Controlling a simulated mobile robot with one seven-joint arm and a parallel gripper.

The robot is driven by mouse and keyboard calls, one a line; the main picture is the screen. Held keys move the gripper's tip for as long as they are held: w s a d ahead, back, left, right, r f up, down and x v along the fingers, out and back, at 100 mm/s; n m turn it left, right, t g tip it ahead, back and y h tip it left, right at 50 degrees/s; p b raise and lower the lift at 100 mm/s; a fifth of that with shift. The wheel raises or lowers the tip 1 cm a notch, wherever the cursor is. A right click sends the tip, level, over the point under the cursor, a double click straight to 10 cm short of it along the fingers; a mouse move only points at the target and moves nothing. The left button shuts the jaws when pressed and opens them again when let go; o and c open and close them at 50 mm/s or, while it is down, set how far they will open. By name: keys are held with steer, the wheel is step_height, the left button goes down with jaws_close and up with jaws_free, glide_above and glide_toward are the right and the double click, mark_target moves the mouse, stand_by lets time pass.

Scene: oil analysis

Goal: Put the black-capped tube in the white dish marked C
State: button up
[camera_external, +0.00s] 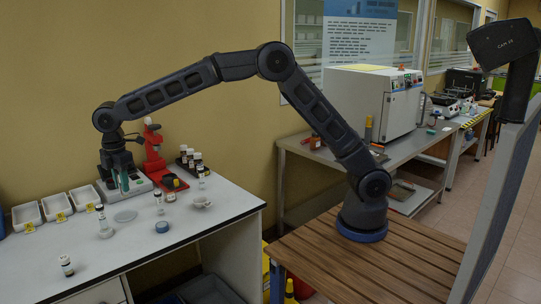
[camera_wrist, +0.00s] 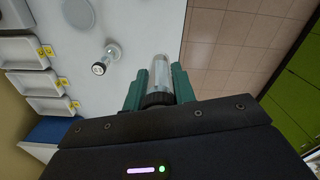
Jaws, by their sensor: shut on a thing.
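My gripper (camera_external: 123,184) is shut on the black-capped tube (camera_wrist: 160,74). The tube is clear, and its black cap sits between the green fingers in the wrist view. In the external view the tube is mostly hidden by the gripper. Three white dishes stand in a row on the white table, left of my gripper in the external view: a left one (camera_external: 26,214), a middle one (camera_external: 57,206) and a right one (camera_external: 85,197). They also show at the left of the wrist view (camera_wrist: 38,83). Each has a yellow label, but I cannot read the letters.
A capped vial on a round white base (camera_external: 104,224) stands in front of the dishes.

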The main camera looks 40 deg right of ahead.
steer(key=w+d+r, duration=0.1)
steer(key=w+d, duration=0.3)
steer(key=d, duration=0.4)
steer(key=w+d, duration=0.3)
steer(key=d, duration=0.4)
steer(key=m, duration=0.1)
glide_above(203, 204)
steer(key=w, duration=0.3)
steer(key=f, duration=2)
steer(key=shift+w+d+f, duration=0.1)
steer(key=shift+d+f, duration=0.1)
steer(key=o, duration=0.5)
steer(key=shift+f, duration=0.15)
steer(key=o, duration=0.5)
